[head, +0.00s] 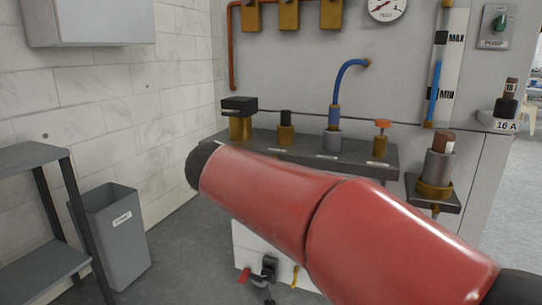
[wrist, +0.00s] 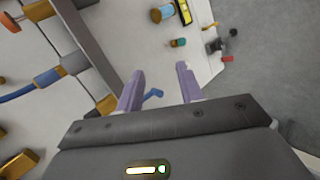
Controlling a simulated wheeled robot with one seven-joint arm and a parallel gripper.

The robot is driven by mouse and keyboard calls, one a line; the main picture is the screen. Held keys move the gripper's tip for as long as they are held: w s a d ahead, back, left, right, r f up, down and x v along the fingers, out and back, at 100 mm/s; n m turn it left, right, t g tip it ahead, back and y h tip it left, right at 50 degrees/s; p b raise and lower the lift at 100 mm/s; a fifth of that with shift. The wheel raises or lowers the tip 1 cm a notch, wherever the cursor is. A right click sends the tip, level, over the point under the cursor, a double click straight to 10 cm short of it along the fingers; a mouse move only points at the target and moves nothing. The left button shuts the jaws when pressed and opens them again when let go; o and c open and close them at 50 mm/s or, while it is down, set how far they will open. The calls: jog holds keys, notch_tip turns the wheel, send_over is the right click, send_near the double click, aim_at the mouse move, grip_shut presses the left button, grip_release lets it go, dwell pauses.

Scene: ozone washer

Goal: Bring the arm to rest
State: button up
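My red arm (head: 375,240) reaches across the lower middle of the head view, in front of the washer. My gripper is not visible in the head view. In the wrist view my gripper (wrist: 159,82) shows two purple fingers set apart, with nothing between them. Past the fingertips are the washer's pale front and a small blue handle (wrist: 153,95). No finger appears to touch anything, though the exact gap to the panel cannot be told.
A dark shelf (head: 300,149) with several fittings runs along the washer (head: 290,75). A cup holder (head: 433,188) juts out at right. A grey bin (head: 112,240) and a dark rack (head: 35,155) stand at left. Open floor (head: 180,260) lies between bin and washer.

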jog(key=s+d+f+m+g+y+p, duration=0.3)
jog(key=s+d+m, duration=0.2)
jog(key=s+d, duration=0.75)
jog(key=s+d+f+m+y+p, duration=0.2)
jog(key=s+f+m, duration=0.3)
jog(key=s, duration=0.6)
jog(key=shift+s+y, duration=0.2)
jog(key=shift+y, duration=0.3)
